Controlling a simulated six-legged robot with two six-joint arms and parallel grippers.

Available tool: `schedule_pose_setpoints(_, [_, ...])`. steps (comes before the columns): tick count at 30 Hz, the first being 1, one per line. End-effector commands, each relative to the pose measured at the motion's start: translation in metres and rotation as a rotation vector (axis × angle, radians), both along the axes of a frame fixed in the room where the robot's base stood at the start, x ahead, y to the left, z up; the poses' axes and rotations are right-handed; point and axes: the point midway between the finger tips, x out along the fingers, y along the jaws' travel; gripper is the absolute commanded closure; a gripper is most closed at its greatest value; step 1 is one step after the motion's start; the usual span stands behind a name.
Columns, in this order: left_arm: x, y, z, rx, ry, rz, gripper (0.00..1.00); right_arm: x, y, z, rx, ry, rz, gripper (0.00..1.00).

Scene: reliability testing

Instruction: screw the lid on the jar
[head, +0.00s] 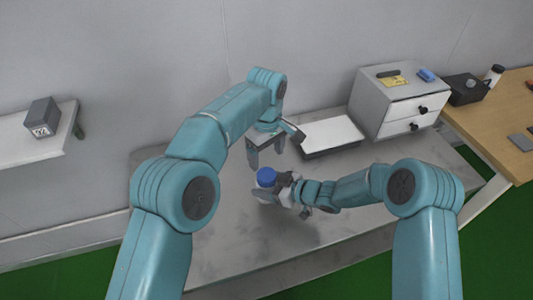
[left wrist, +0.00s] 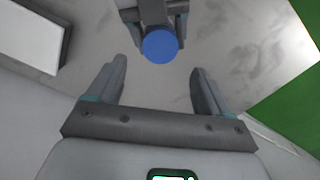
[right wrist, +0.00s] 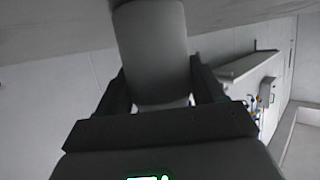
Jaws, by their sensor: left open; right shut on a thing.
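A blue round lid (head: 266,177) sits on top of the jar; I cannot tell how tight it is. In the left wrist view the lid (left wrist: 160,46) shows from above, just beyond and between the fingertips. The grey jar (right wrist: 152,45) fills the space between my right fingers in the right wrist view. My right gripper (head: 283,190) is shut on the jar, which looks upright over the table. My left gripper (head: 266,152) is open and empty, above the lid and apart from it. Most of the jar's body is hidden in the head view.
A grey table (head: 235,232) lies below, with clear room around the jar. A white-topped tray (head: 332,133) and a drawer cabinet (head: 375,105) stand at the back right. A wooden desk (head: 505,120) is at far right, a wall shelf (head: 35,148) at left.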

Motion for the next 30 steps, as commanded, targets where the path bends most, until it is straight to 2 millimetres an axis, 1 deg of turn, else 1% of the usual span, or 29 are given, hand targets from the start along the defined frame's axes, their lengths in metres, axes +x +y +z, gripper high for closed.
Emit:
schedule_pose_setpoints(5, [0.000,0.001,-0.018,0.001,0.003,0.000,0.20,0.000,0.000,0.000,0.000,0.000,0.000,1.00])
schedule_pose_setpoints(12, [-0.001,0.000,-0.057,0.001,0.003,-0.003,0.20,0.000,0.000,0.000,0.000,0.000,0.000,1.00])
schedule_pose_setpoints(15, [0.000,0.000,-0.069,0.001,0.002,-0.002,0.20,0.000,0.000,0.000,0.000,0.000,0.000,1.00])
schedule_pose_setpoints(18, [0.000,0.000,-0.076,0.000,0.001,-0.002,0.20,0.000,0.000,0.000,0.000,0.000,0.000,1.00])
schedule_pose_setpoints(21, [0.000,0.000,-0.079,-0.001,0.001,-0.002,0.20,0.000,0.000,0.000,0.000,0.000,0.000,1.00])
schedule_pose_setpoints(28, [0.000,0.000,-0.080,-0.001,0.001,-0.002,0.20,0.000,0.000,0.000,0.000,0.000,0.000,1.00])
schedule_pose_setpoints(29, [0.000,0.000,-0.080,-0.001,0.001,-0.002,0.23,0.000,0.000,0.000,0.000,0.000,0.000,1.00])
schedule_pose_setpoints(30, [0.000,0.000,-0.080,-0.001,0.001,-0.002,0.36,0.000,0.000,0.000,0.000,0.000,0.000,1.00])
